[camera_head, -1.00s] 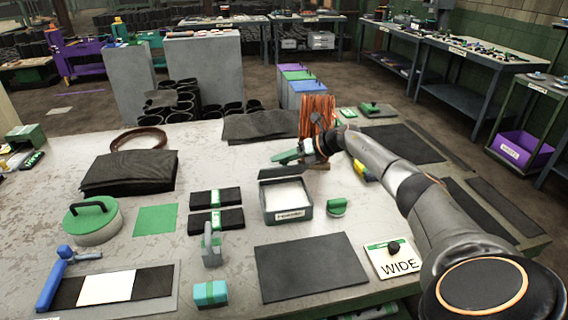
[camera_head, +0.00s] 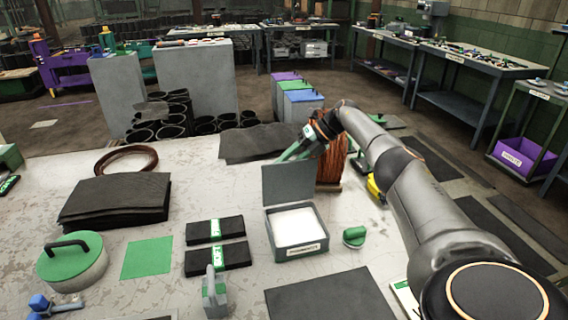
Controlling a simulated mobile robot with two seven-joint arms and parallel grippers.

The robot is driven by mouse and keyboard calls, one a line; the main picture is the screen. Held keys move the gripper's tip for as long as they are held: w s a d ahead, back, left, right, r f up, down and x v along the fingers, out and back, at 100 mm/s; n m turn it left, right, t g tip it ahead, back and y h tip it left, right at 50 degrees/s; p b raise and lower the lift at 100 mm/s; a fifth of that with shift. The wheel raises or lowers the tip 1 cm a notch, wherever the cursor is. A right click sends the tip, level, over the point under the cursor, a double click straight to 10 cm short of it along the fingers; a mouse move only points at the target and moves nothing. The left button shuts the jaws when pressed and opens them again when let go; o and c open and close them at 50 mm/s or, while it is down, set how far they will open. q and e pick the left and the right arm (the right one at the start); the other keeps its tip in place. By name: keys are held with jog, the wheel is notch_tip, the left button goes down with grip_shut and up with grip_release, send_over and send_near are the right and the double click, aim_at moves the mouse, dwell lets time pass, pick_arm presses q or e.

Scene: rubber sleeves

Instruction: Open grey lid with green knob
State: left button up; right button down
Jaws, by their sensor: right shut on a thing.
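A grey box (camera_head: 300,251) with a label on its front stands on the table, its white inside showing. Its grey lid (camera_head: 288,184) stands up roughly upright at the box's back edge, so the box is open. My right gripper (camera_head: 290,153) is at the lid's top edge, coming from behind and above. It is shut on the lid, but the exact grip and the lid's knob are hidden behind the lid. My left gripper is not in view.
A copper-coloured coil (camera_head: 333,165) stands just behind the lid, close to my right arm. A green knob-like piece (camera_head: 354,237) lies right of the box. Black strips with green bands (camera_head: 215,258) lie left. A dark mat (camera_head: 330,298) lies in front.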

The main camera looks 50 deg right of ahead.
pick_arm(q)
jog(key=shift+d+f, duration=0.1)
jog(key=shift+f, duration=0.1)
pick_arm(e)
jog(key=shift+w+d, duration=0.15)
jog(key=shift+w, duration=0.1)
jog(key=c, duration=0.5)
grip_release()
jog(key=shift+c, duration=0.2)
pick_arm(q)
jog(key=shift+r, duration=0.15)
pick_arm(e)
jog(key=shift+r, duration=0.1)
